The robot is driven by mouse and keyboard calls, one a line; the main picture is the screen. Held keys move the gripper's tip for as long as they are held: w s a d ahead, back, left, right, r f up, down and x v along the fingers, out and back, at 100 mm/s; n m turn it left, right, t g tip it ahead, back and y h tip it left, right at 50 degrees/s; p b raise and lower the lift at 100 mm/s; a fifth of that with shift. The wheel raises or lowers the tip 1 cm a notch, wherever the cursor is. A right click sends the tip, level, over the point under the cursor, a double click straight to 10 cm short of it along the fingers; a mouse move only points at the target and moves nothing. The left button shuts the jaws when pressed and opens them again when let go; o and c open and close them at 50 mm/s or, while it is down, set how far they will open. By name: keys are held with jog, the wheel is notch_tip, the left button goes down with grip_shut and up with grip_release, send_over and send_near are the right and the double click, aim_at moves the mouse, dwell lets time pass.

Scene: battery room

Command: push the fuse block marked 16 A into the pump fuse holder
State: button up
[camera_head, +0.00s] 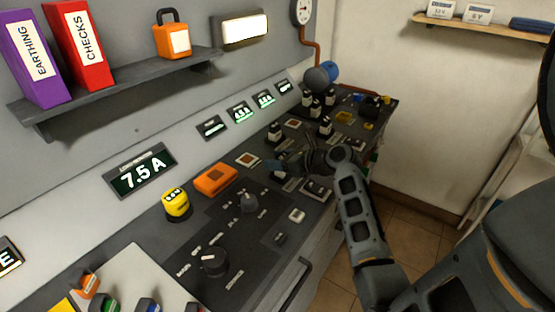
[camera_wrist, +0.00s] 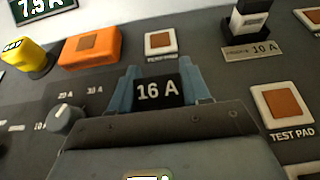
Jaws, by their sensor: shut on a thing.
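My gripper (camera_wrist: 162,84) is shut on the dark fuse block marked 16 A (camera_wrist: 157,92), which sits between its two blue fingers in the wrist view. The white 16 A lettering faces the camera. The block's lower end is hidden, so I cannot tell whether it touches the panel. In the head view my gripper (camera_head: 283,165) is over the middle of the dark bench panel, and the block is too small there to make out. I cannot pick out a label that reads pump, so I cannot tell which holder is the pump fuse holder.
A black-and-white block (camera_wrist: 249,20) stands behind a 10 A label at upper right. Test pads (camera_wrist: 283,107) lie right and behind. An orange box (camera_head: 215,180), a yellow knob (camera_head: 176,204) and a black rotary knob (camera_head: 213,261) are left. Several upright blocks stand farther back.

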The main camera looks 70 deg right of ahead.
jog(key=shift+f, duration=0.4)
jog(key=o, duration=0.9)
jog(key=shift+s+r, duration=0.1)
jog(key=shift+p+v, duration=1)
jog(key=shift+v, duration=0.15)
jog(key=shift+p+v, duration=0.45)
jog(key=shift+v, duration=3.8)
jog(key=shift+s, duration=0.1)
